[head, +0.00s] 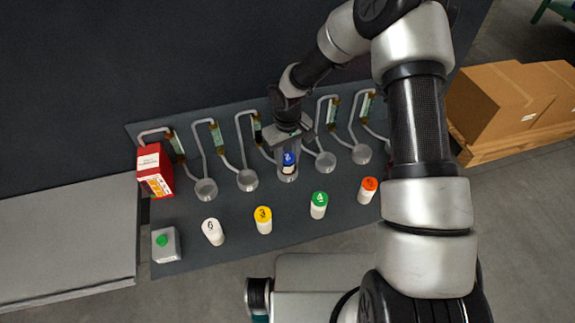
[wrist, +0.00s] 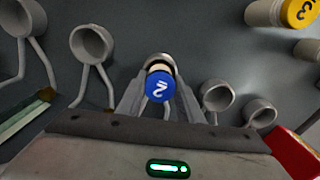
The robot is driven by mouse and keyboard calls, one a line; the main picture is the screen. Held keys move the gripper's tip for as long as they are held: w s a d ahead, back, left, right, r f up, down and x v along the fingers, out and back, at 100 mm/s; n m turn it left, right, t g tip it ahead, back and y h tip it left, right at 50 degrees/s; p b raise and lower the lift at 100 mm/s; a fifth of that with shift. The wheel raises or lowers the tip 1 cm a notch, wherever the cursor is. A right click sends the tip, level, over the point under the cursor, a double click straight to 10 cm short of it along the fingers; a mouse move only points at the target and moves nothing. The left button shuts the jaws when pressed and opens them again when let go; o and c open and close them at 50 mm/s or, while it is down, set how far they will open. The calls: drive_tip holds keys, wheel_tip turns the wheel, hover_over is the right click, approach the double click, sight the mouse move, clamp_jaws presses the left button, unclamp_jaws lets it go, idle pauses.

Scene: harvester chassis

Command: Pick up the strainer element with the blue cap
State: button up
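The strainer element with the blue cap (head: 288,158) stands upright at one of the grey round cups in the row on the dark panel. Its cap, marked 2, faces the camera in the wrist view (wrist: 161,87). My gripper (head: 287,165) points down over it, with one finger on each side. In the wrist view the fingers (wrist: 160,95) flank the cap and body closely. I cannot tell whether they touch it. The lower part of the element is partly hidden by the fingers, and its seating in the cup is unclear.
White (head: 212,231), yellow (head: 263,220), green (head: 319,205) and orange-capped (head: 367,190) elements stand in a front row. Empty cups (head: 247,180) with pipes flank my gripper. A red box (head: 154,170) and a green-button box (head: 165,244) are left. Cardboard boxes (head: 500,105) stand right.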

drive_tip(key=c, duration=0.4)
drive_tip(key=shift+r, duration=0.1)
wheel_tip(320, 180, up, 15)
drive_tip(key=p, duration=0.3)
idle(0.3)
